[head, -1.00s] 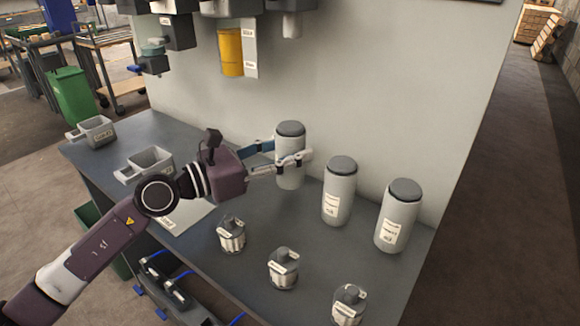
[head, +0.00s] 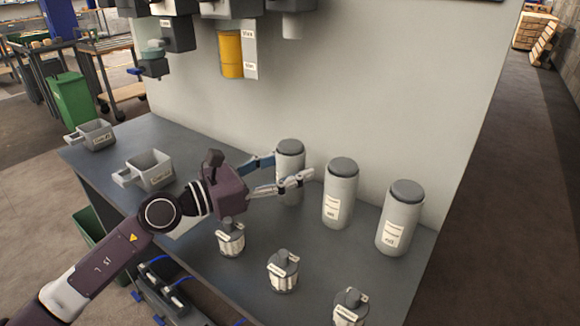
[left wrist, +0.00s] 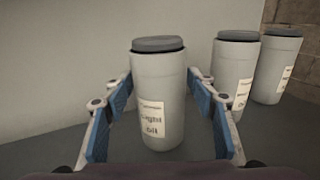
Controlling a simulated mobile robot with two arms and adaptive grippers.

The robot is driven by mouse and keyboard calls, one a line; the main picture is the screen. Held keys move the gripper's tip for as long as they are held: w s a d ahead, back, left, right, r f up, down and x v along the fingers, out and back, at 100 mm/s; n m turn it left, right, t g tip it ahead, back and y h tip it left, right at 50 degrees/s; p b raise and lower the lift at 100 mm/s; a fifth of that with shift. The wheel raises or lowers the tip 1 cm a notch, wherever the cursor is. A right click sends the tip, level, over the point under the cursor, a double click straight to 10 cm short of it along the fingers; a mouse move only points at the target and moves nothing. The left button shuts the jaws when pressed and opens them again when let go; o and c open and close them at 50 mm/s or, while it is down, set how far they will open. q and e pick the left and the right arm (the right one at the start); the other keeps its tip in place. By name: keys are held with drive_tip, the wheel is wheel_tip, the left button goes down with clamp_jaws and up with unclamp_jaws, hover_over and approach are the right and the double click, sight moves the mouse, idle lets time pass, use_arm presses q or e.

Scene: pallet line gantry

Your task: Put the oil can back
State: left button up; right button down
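A tall grey canister (head: 290,149) with a dark lid stands upright on the bench near the wall. In the left wrist view this canister (left wrist: 158,80) has a label that seems to read "light oil". My left gripper (head: 288,168) is open, with one finger on each side of the canister. In the left wrist view the fingers (left wrist: 161,90) show gaps to both sides of it. Two similar canisters, a middle one (head: 339,192) and a right one (head: 400,217), stand to its right. My right gripper is not in view.
Three small spouted cans (head: 231,240) (head: 283,270) (head: 349,306) stand along the front of the grey bench (head: 330,245). Two grey scoops (head: 150,170) (head: 95,135) lie at the left. A yellow cylinder (head: 231,54) and dispensers hang on the wall (head: 370,90).

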use_arm(q)
drive_tip(key=shift+o, duration=0.2)
drive_tip(key=shift+r, duration=0.1)
drive_tip(key=shift+s+a, duration=0.25)
drive_tip(key=shift+a, duration=0.25)
drive_tip(key=b+v, duration=0.2)
drive_tip(key=v, duration=0.7)
drive_tip(key=shift+s+a, duration=0.6)
drive_tip(key=shift+a, duration=0.2)
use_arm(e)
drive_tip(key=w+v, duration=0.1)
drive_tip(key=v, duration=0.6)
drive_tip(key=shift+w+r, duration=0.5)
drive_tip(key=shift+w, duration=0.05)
